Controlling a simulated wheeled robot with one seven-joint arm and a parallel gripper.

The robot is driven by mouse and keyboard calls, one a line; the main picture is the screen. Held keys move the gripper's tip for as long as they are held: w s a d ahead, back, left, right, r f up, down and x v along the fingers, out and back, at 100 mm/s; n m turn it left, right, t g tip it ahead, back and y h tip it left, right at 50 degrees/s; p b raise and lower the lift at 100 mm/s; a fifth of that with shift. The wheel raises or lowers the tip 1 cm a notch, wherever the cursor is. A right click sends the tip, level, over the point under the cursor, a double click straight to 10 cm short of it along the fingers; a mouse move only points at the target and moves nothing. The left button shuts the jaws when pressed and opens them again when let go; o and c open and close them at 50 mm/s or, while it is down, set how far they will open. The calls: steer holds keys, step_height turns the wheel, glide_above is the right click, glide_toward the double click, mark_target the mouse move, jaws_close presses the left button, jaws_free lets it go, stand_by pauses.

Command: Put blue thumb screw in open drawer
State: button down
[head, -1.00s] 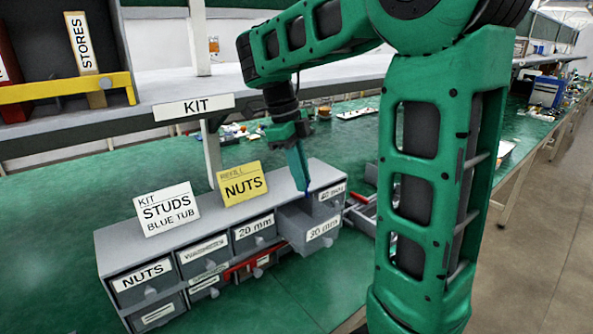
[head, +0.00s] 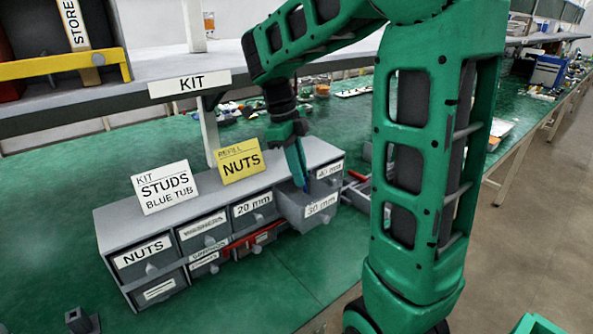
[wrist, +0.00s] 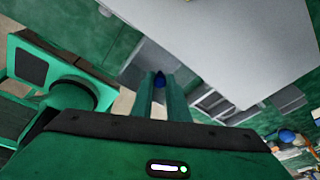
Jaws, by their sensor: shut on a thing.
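The blue thumb screw (wrist: 160,79) shows as a small blue tip between my fingers in the wrist view. My gripper (head: 303,183) is shut on it and points down over the open drawer. In the head view the fingertips are at the drawer's opening, and a small blue spot shows at their end. The open drawer (head: 318,212), labelled 30 mm, is pulled out from the grey drawer cabinet (head: 112,218). The inside of the drawer is mostly hidden, so I cannot tell how deep the fingertips are.
Shut drawers labelled 20 mm (head: 254,206), 40 mm and NUTS (head: 143,256) surround it. Cards for STUDS (head: 163,187) and NUTS (head: 240,160) stand on the cabinet top. A KIT shelf (head: 60,113) overhangs behind. The green bench in front is mostly clear.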

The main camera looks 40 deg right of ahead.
steer(key=c, duration=1.6)
jaws_free()
steer(key=shift+c, duration=0.2)
steer(key=shift+r, duration=0.15)
steer(key=v, duration=1)
steer(key=shift+r, duration=0.2)
steer(key=shift+w+a, duration=0.15)
